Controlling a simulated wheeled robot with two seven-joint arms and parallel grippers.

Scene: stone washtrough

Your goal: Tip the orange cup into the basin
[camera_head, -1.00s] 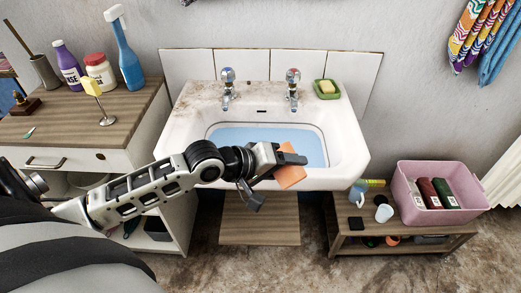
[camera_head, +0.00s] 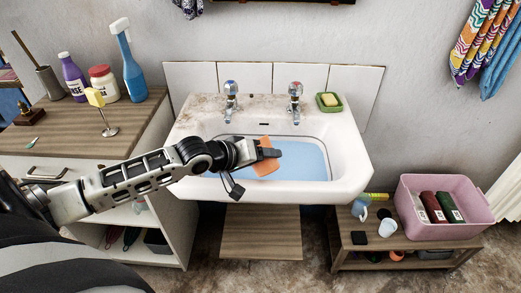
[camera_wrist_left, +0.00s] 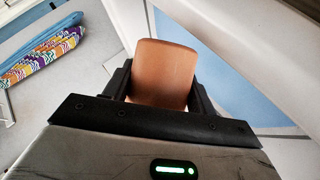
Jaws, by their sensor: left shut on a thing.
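The orange cup (camera_head: 265,168) is held over the left part of the white basin (camera_head: 352,165), above the blue water (camera_head: 305,165). It looks tilted in the head view. My left gripper (camera_head: 268,155) is shut on the cup; one finger crosses in front of it. In the left wrist view the cup (camera_wrist_left: 163,72) sits between the two dark fingers of the left gripper (camera_wrist_left: 160,88). The cup's opening and its contents cannot be seen. My right gripper is not in view.
Two taps (camera_head: 231,97) (camera_head: 295,97) stand at the basin's back, with a green soap dish (camera_head: 328,103) to their right. A wooden counter (camera_head: 75,125) with bottles is at left. A pink crate (camera_head: 443,208) stands on a low bench at right.

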